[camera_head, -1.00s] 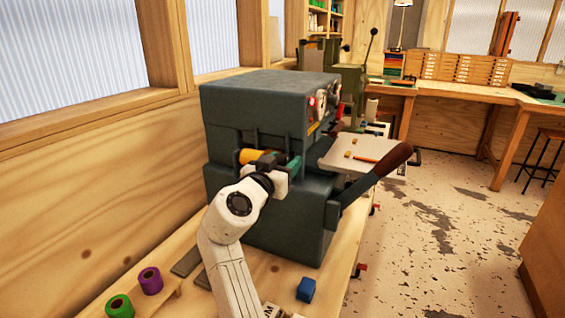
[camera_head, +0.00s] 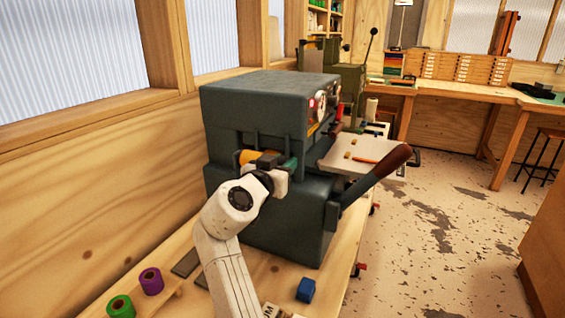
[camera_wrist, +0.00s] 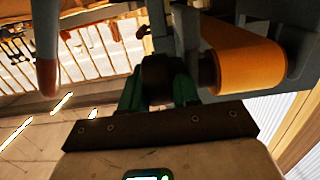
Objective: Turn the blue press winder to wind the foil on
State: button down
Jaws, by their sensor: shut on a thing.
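The press (camera_head: 270,100) is a large dark blue-grey machine on the wooden bench. A gold-orange foil roll (camera_head: 247,156) sits in the opening on its near side; it also shows large at the right of the wrist view (camera_wrist: 245,66). The winder (camera_wrist: 157,78) is a dark round knob in line with the roll's end. My gripper (camera_wrist: 158,90) has its two green fingers on either side of the knob and is shut on it. In the head view my gripper (camera_head: 279,166) is at the press opening, and my wrist partly hides the knob.
A long lever with a brown handle (camera_head: 393,160) sticks out to the right of the press. A purple roll (camera_head: 151,281), a green roll (camera_head: 120,306) and a blue block (camera_head: 306,289) are on the near bench.

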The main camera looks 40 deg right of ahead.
jog(key=y+p, duration=0.2)
jog(key=g+y+p, duration=0.1)
jog(key=y+p, duration=0.1)
jog(key=p, duration=0.1)
jog(key=shift+w+d+r+g+y, duration=0.1)
jog(key=shift+r+g+y, duration=0.2)
jog(key=shift+r, duration=0.05)
jog(key=shift+f+g+y+p, duration=0.1)
jog(key=shift+g+y+p, duration=0.2)
jog(key=shift+y+p, duration=0.8)
jog(key=shift+f+g+y+p, duration=0.25)
jog(key=shift+y+p, duration=0.25)
jog(key=shift+p, duration=0.4)
jog(key=c, duration=0.9)
grip_release()
jog(key=b+v, duration=0.1)
jog(key=v, duration=0.9)
jog(key=shift+r+b, duration=0.25)
jog(key=shift+b, duration=0.15)
